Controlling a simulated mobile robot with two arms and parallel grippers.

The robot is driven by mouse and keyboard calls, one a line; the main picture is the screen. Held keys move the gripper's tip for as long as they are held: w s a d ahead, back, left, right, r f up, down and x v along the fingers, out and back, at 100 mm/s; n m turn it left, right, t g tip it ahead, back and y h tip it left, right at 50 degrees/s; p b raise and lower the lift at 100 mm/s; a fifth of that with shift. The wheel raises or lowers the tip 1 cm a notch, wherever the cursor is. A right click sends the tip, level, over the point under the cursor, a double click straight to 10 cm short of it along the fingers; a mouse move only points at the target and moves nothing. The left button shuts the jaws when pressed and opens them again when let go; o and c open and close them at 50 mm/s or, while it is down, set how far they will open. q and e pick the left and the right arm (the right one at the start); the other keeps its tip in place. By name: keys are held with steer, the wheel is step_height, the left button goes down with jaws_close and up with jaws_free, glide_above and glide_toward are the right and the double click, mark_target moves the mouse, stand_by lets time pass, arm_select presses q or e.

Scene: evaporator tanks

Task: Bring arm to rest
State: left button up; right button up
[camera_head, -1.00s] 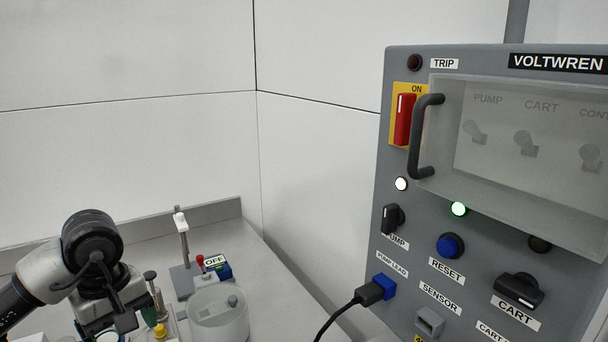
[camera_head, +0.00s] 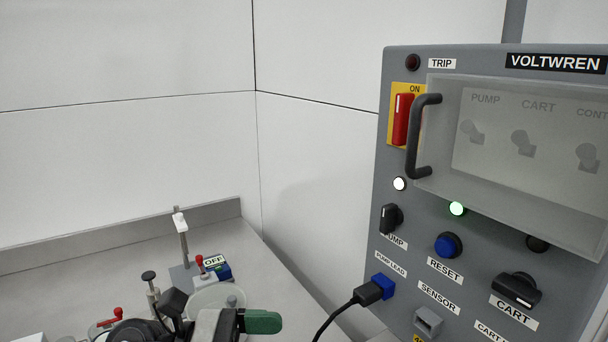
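My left arm is low in the picture, at the bottom edge in front of the bench. Its gripper (camera_head: 262,322) points right and shows a dark green, rounded end. Only this one end shows, so I cannot tell whether it is open or shut. The gripper is in front of the clear round vessel (camera_head: 208,299) and covers part of it. My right gripper is out of view.
The grey control panel (camera_head: 400,240) fills the right side, with a clear cover and black handle (camera_head: 421,135). A stand (camera_head: 181,240) and an OFF-labelled blue switch box (camera_head: 222,271) are on the bench (camera_head: 110,255).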

arm_select(q)
steer(key=w+a+n+t+y, duration=0.2)
steer(key=a+n+t+y, duration=0.15)
steer(key=n+t, duration=0.9)
steer(key=w+a+n+t+y, duration=0.35)
steer(key=n+t, duration=0.35)
steer(key=n, duration=1)
steer(key=s+a+f+n+g+y, duration=0.2)
steer(key=a+f+n+g+y, duration=0.15)
steer(key=f+n+y, duration=0.35)
steer(key=s+a+f+n+g+y, duration=0.25)
steer(key=a+f+n+y, duration=0.2)
steer(key=f+n, duration=0.45)
steer(key=s+f+n+g, duration=0.4)
steer(key=s+f+g, duration=0.1)
steer(key=s, duration=0.3)
steer(key=s+f+n+g, duration=0.3)
steer(key=s+f+g, duration=0.25)
steer(key=s, duration=0.35)
step_height(320, 180, down, 27)
steer(key=s+g, duration=0.1)
steer(key=s+a+f+g, duration=0.1)
steer(key=s+a+f, duration=0.2)
steer(key=s+f, duration=1.2)
steer(key=shift+s+f, duration=0.3)
steer(key=shift+s, duration=0.15)
